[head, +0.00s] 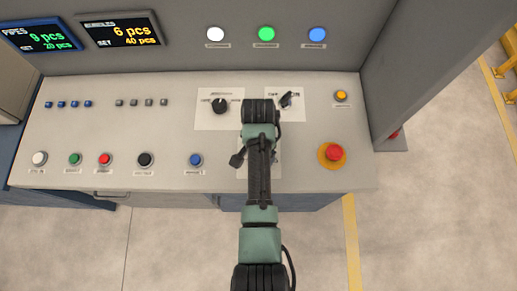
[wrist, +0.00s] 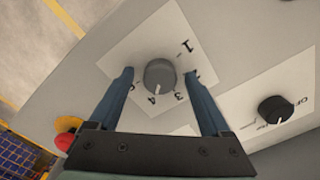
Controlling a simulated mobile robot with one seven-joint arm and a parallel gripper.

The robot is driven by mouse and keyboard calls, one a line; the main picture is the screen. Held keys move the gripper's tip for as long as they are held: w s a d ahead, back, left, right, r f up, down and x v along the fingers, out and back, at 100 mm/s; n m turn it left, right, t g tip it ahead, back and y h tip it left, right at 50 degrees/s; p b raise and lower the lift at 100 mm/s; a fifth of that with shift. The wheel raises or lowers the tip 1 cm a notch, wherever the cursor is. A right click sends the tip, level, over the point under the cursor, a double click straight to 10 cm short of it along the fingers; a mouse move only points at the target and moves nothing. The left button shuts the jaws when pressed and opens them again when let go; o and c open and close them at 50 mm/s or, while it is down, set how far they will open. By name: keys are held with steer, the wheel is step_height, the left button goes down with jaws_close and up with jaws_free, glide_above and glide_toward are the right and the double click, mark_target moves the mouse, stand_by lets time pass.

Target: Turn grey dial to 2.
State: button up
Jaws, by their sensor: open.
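In the wrist view the grey dial (wrist: 160,75) sits on a white plate (wrist: 150,42) with printed numbers. Its pale mark points down in the picture, close to the 4. The 1 and the 3 are readable, and the 2's place is partly covered by the right finger. My gripper (wrist: 158,76) is open, one finger on each side of the dial. Gaps show between the fingers and the dial, and the jaws hold nothing. In the head view my arm hides the dial and most of its plate.
A black dial (head: 220,106) on another plate also shows in the wrist view (wrist: 276,109). A black switch (head: 287,100) is at the upper right. A red emergency button (head: 334,153) stands right of my arm. A blue button (head: 196,160) stands to its left.

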jaws_close()
stand_by(0.5)
steer(key=shift+n, duration=0.3)
steer(key=n+p, duration=0.1)
steer(key=n, duration=0.2)
steer(key=n+p, duration=0.2)
steer(key=n, duration=0.4)
steer(key=shift+d, duration=0.1)
steer(key=n, duration=0.5)
steer(key=shift+w+p, duration=0.1)
steer(key=shift+p, duration=0.3)
steer(key=n, duration=0.5)
steer(key=shift+p, duration=0.3)
